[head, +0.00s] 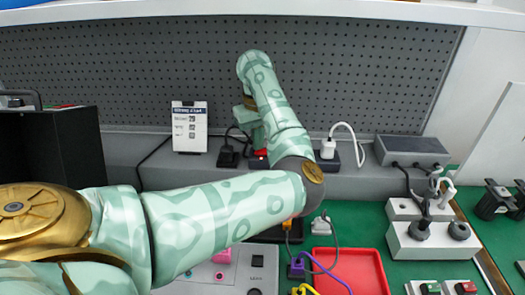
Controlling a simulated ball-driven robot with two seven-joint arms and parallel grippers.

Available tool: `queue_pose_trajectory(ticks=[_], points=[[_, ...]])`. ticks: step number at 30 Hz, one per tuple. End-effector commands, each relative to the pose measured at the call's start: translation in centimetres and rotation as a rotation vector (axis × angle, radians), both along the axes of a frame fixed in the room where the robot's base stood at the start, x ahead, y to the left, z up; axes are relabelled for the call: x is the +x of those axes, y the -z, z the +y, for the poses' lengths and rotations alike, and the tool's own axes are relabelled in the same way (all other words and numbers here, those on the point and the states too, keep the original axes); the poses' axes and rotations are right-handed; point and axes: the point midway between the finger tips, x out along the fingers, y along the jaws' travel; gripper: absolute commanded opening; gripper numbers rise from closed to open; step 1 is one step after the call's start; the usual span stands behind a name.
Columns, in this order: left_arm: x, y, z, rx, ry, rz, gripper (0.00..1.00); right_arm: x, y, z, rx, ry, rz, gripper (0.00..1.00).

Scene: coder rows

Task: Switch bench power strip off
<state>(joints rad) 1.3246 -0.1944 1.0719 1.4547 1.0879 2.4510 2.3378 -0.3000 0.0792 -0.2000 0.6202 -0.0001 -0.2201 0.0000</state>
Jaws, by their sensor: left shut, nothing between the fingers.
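The black power strip (350,158) lies on the grey ledge at the back of the bench. My left forearm crosses in front of its middle. A white plug (327,149) and a black plug (229,157) stand on it. A small red part (262,153), which looks like its switch, shows just left of my forearm. My left gripper (257,140) points down right above this red part, shut and empty. Its fingertips are mostly hidden, so I cannot tell if they touch the switch. My right gripper is out of view.
A white label card (190,127) stands left of the strip. A grey box (411,151) sits to the right. A red tray (349,272), a panel with cables and a light-grey holder (434,242) occupy the front bench. Pegboard (380,70) closes the back.

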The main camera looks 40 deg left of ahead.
Motion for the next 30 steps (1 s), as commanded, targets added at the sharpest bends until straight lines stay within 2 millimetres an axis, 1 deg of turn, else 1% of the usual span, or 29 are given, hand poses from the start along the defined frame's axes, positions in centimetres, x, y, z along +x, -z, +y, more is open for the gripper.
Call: queue_pose_trajectory(ticks=[17, 20, 23, 30], points=[[0.0, 1.0, 0.0, -0.001, 0.0, 0.001, 0.0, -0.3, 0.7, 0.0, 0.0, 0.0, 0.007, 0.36], [0.0, 0.9, 0.0, -0.002, 0.001, 0.001, 0.0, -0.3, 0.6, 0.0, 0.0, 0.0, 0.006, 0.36], [0.0, 0.1, 0.0, -0.002, 0.001, 0.0, 0.0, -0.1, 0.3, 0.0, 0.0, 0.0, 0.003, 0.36], [0.0, -2.4, 0.0, 0.0, 0.0, -0.001, 0.0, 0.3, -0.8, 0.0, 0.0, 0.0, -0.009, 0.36]])
